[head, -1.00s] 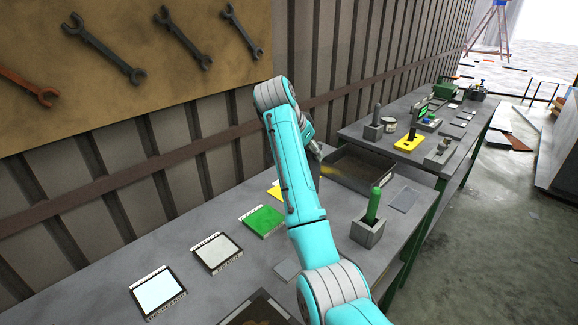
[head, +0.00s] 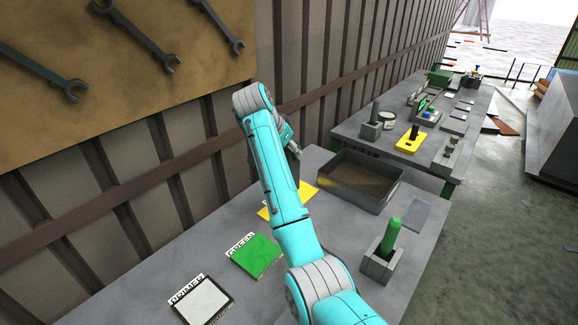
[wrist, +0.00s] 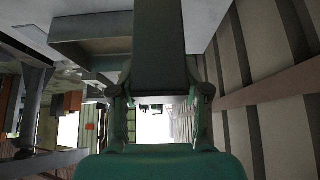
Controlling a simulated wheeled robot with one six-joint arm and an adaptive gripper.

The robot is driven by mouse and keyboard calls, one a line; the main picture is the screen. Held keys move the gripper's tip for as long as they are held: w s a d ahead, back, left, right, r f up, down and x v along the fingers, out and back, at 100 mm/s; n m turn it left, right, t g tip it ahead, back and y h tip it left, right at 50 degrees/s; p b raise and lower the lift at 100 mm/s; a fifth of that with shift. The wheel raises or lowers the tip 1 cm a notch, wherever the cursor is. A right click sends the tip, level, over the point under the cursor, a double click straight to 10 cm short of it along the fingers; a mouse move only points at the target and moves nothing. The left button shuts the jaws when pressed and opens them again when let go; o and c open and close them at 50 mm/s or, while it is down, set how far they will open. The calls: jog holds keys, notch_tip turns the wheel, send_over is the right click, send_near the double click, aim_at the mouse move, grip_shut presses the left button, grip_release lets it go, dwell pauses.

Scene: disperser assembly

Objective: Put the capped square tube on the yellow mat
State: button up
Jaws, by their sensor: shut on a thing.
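My gripper (wrist: 160,100) is shut on a dark grey square tube (wrist: 158,45), which fills the upper middle of the wrist view. No cap can be made out on it. In the head view my gripper (head: 291,150) is over the back of the near bench, mostly behind my arm. The yellow mat (head: 306,191) lies flat on the bench there, partly covered by my arm. The gripper and tube appear above or behind the mat; the exact gap cannot be told.
A grey open tray (head: 385,198) stands right of the yellow mat. A grey holder (head: 376,267) has a green rod (head: 390,237) upright in it. A green mat (head: 255,254) and a primer mat (head: 203,303) lie nearer. The ribbed wall is close behind the bench.

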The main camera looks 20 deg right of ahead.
jog(key=shift+f, duration=2.4)
jog(key=o, duration=1.1)
jog(key=shift+o, duration=0.2)
